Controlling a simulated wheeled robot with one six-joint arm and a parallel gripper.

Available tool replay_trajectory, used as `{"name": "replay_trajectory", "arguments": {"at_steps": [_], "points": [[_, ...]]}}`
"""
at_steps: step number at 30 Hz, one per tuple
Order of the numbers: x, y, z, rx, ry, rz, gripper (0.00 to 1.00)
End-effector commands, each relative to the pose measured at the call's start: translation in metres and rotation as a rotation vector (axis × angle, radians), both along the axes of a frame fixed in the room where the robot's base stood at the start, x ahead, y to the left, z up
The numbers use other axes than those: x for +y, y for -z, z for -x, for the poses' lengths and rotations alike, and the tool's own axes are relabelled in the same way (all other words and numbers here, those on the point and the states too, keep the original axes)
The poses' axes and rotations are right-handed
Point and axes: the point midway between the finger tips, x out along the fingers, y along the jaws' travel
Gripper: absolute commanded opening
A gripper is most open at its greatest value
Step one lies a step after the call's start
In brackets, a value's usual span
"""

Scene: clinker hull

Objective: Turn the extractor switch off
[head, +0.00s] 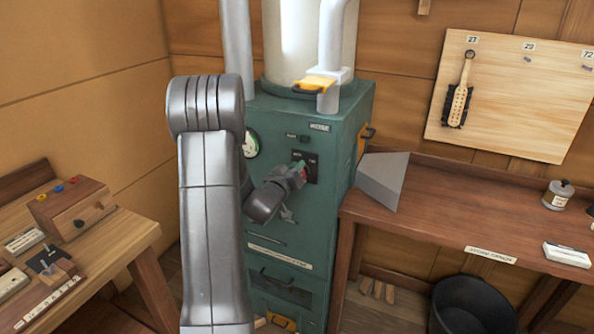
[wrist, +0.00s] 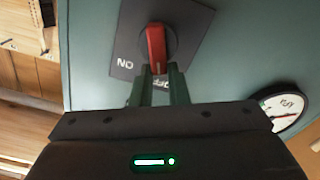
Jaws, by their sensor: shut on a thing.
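The extractor switch is a red handle (wrist: 157,46) on a round dark base, mounted on a dark plate (wrist: 185,30) on the green cabinet (head: 330,225). In the wrist view the handle stands upright in the picture. An upside-down "ON" label shows beside it; a second label is partly hidden between the fingers. My gripper (wrist: 158,72) is shut on the near end of the red handle. In the head view my gripper (head: 298,172) is at the dark switch plate (head: 312,165) on the cabinet front, and it hides much of the handle.
A round gauge (head: 250,144) sits left of the switch. A yellow-handled pipe valve (head: 315,85) is above. A grey hood (head: 382,181) stands right, on the bench (head: 440,205). A wooden table (head: 120,235) with small boxes is left. A black bucket (head: 470,305) is below the bench.

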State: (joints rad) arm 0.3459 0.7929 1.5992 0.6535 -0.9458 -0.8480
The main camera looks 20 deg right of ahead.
Motion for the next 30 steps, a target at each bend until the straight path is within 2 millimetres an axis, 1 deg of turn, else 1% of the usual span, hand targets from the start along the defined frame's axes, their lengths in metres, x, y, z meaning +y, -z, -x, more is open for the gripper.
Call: {"name": "replay_trajectory", "arguments": {"at_steps": [1, 11, 12, 14, 15, 26, 30], "points": [[-0.0002, 0.0081, 0.0026, 0.025, 0.004, -0.001, 0.00], [-0.0003, 0.0122, 0.0041, 0.043, 0.006, 0.003, 0.00], [-0.0003, 0.0126, 0.0043, 0.043, 0.006, 0.002, 0.16], [-0.0004, 0.0129, 0.0042, 0.043, 0.006, 0.002, 0.28], [-0.0004, 0.0125, 0.0041, 0.043, 0.006, 0.002, 0.36], [0.0002, 0.0068, 0.0022, 0.033, 0.003, 0.010, 0.36], [0.0081, 0.0075, 0.0078, 0.032, 0.002, 0.010, 0.36]]}}
